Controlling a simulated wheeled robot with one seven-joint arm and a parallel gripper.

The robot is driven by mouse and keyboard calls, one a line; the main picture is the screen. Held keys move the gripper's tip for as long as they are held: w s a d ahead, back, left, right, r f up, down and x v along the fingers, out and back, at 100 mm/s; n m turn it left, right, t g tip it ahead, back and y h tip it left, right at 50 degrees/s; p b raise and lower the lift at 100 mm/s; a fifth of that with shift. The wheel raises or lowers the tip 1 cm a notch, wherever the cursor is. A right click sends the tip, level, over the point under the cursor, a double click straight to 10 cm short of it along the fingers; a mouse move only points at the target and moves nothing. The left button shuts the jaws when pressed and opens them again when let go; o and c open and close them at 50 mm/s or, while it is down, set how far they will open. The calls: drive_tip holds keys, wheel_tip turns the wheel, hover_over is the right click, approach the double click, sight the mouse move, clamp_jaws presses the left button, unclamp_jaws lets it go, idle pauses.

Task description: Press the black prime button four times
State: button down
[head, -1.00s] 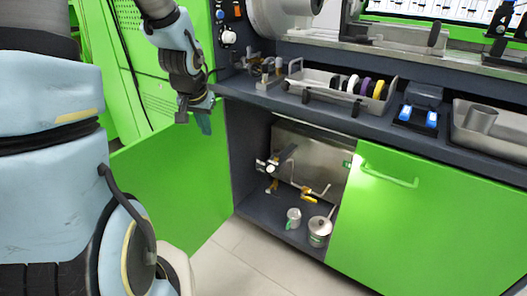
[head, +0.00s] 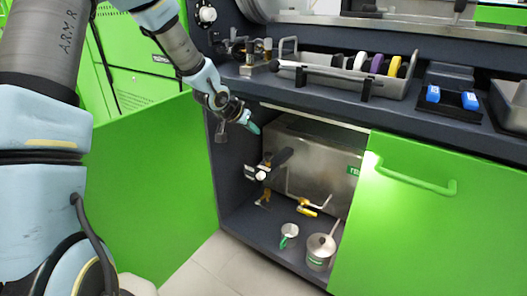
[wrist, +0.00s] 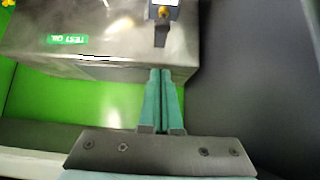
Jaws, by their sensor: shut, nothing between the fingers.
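My gripper (head: 253,127) is shut and empty, its teal fingers pressed together. It is at the opening of the cabinet under the bench, just below the worktop edge. In the wrist view the closed fingertips (wrist: 166,72) overlap the lower edge of the steel tank (wrist: 105,35) in the picture. A black cylindrical part (head: 282,157) with a white-faced fitting (head: 261,175) below it sits inside the cabinet, in front of the tank, lower right of my gripper. I cannot tell whether this is the prime button. In the wrist view a dark part (wrist: 161,34) shows beyond the fingertips.
The left green door (head: 150,190) stands open, and the right green door (head: 400,220) is beside the opening. A yellow-handled valve (head: 308,211), a small cup (head: 289,233) and a lidded pot (head: 320,250) are low in the cabinet.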

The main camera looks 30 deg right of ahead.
drive_tip(key=b, duration=0.2)
hover_over(267, 155)
drive_tip(key=a, duration=0.1)
wheel_tip(267, 155, down, 7)
drive_tip(key=f, duration=0.2)
drive_tip(key=f+b, duration=0.1)
drive_tip(key=shift+s+f, duration=0.15)
drive_tip(key=shift+s, duration=0.1)
drive_tip(key=shift+f, duration=0.4)
wheel_tip(267, 155, down, 2)
drive_tip(key=shift+f+b, duration=0.1)
drive_tip(key=shift+b, duration=0.35)
